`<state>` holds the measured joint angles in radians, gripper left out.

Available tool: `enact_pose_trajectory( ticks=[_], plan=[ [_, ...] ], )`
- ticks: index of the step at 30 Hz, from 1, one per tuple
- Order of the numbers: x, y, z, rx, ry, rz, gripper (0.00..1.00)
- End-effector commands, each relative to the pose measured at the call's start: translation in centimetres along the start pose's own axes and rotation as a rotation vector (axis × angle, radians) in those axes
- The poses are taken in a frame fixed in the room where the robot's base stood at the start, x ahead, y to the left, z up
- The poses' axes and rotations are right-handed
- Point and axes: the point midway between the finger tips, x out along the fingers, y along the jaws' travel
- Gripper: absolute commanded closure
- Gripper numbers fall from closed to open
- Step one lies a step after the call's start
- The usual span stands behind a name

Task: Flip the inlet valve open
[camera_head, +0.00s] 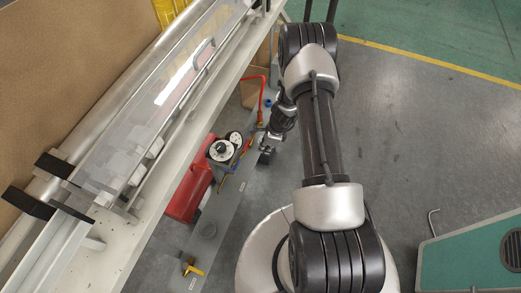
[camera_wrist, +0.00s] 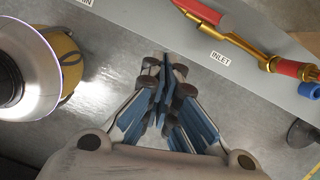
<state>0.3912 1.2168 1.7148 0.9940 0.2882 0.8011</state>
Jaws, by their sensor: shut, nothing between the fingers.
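The inlet valve shows at the upper right of the wrist view as a brass fitting (camera_wrist: 240,43) with red parts, beside a white INLET label (camera_wrist: 220,57). A red bar (camera_wrist: 208,14) sits at its upper left end, and a blue end piece (camera_wrist: 309,90) is at the right. My gripper (camera_wrist: 168,66) is shut and empty, its fingertips to the left of the label and apart from the valve. In the head view my gripper (camera_head: 265,156) hangs over the grey strip, below a thin red upright part (camera_head: 262,99).
A brass valve (camera_head: 193,267) is at the bottom. A white bench frame (camera_head: 150,222) runs along the left. Open floor (camera_head: 440,130) lies to the right.

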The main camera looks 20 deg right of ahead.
Motion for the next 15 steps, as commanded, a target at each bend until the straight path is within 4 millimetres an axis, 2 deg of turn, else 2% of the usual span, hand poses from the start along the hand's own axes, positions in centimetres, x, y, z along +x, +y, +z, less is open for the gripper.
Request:
enact_pose_trajectory(
  ticks=[1, 6, 10, 15],
  plan=[
    [-1.8, 0.0, 0.2, -0.001, -0.001, -0.002, 1.0],
    [-5.0, 0.2, 0.2, 0.001, 0.0, -0.001, 1.0],
    [-6.5, 0.3, 0.1, -0.001, 0.0, -0.001, 1.0],
    [-7.1, 0.4, 0.1, -0.001, 0.001, 0.001, 1.0]
  ],
)
